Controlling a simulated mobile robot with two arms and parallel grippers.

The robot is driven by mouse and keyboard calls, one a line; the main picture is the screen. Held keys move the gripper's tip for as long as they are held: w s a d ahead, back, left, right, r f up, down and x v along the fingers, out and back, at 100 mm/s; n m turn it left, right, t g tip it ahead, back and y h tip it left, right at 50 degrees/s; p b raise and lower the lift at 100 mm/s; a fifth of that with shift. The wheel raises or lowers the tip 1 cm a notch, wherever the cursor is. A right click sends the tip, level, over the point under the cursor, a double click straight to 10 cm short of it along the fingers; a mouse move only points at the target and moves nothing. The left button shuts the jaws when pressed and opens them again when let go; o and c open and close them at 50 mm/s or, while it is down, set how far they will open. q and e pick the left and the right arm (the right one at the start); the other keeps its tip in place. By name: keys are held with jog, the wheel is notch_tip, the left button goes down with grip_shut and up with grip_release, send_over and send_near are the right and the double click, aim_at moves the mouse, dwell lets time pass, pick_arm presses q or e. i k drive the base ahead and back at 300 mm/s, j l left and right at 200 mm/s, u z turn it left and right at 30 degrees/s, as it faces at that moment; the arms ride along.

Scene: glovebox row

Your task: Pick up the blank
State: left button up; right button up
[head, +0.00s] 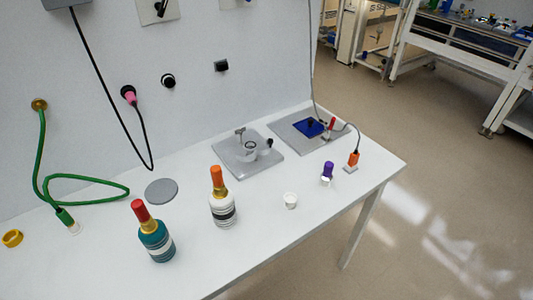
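Neither of my grippers shows in the head view. No item is clearly recognisable as the blank, and I cannot tell which one it is. A flat grey disc (161,191) lies on the white table (262,235) near the wall. A grey plate (268,168) carries a small metal clamp-like fixture (246,145). Behind it to the right, another grey plate (288,127) bears a blue square (309,127) with a dark part on it and a red-handled item (332,124) beside it. A small white cup (290,200) stands on the table.
A teal bottle (155,236) with a red top and a white bottle (223,210) with an orange top stand upright. A purple-topped item (327,171), orange plug (353,159), yellow ring (12,238) and green hose (85,178) are also there. Floor beyond the table's right edge is clear.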

aim_at(326, 175)
jog(key=l+z, duration=0.25)
jog(key=z, duration=0.15)
jog(key=i+l+z, duration=0.15)
jog(key=z, duration=0.3)
jog(key=i+l+z, duration=0.15)
jog(key=l+z, duration=0.25)
jog(key=j, duration=0.1)
